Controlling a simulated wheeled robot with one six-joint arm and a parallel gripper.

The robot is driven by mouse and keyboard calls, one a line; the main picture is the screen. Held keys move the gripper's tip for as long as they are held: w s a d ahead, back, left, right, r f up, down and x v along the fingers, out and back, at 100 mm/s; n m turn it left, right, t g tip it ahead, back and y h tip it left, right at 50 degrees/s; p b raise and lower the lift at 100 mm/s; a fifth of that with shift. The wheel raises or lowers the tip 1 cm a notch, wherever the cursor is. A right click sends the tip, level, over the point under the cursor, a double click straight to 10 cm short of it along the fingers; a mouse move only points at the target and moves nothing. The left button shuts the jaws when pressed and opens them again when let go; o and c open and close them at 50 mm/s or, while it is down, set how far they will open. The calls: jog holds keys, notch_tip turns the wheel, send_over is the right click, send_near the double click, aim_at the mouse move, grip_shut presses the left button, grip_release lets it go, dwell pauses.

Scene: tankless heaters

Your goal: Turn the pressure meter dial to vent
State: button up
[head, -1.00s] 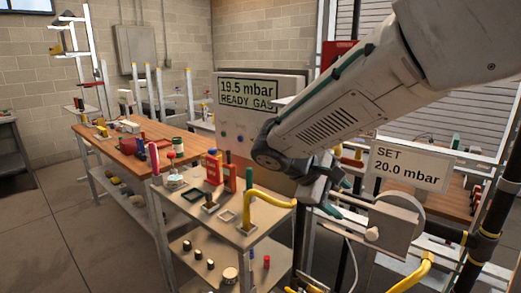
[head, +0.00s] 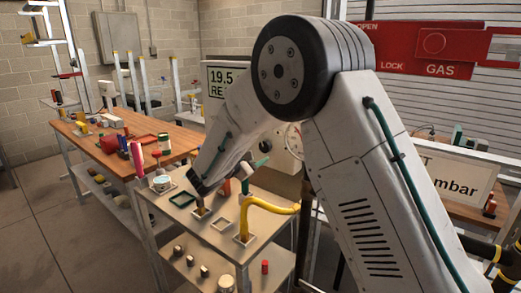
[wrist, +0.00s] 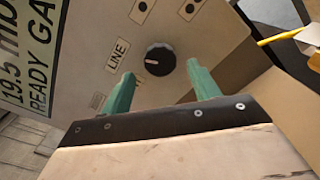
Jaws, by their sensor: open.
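The pressure meter's dial (wrist: 160,58) is a round black knob on the beige meter panel in the wrist view. A small pale mark on it faces roughly toward the LINE label (wrist: 118,53). No label reading vent is legible. My gripper (wrist: 160,70) is open, its two green fingers on either side of the dial in the picture, with nothing between them; contact cannot be told. The wrist view's display (wrist: 28,60) reads 19.5 mbar READY GAS.
A small cart (head: 178,212) with trays and a yellow pipe (head: 272,209) stands below my gripper. A wooden workbench (head: 92,142) is at left. A red gas panel (head: 432,45) and a partly covered set-pressure sign (head: 462,180) are at right.

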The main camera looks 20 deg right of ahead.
aim_at(266, 146)
jog(key=shift+x, duration=1.35)
jog(key=shift+s, duration=0.1)
jog(key=c, duration=1)
jog(key=shift+n, duration=0.4)
jog(key=n, duration=0.3)
jog(key=shift+f+n, duration=0.1)
jog(key=shift+n, duration=0.2)
jog(key=shift+s+d+n, duration=0.1)
jog(key=shift+n, duration=2.2)
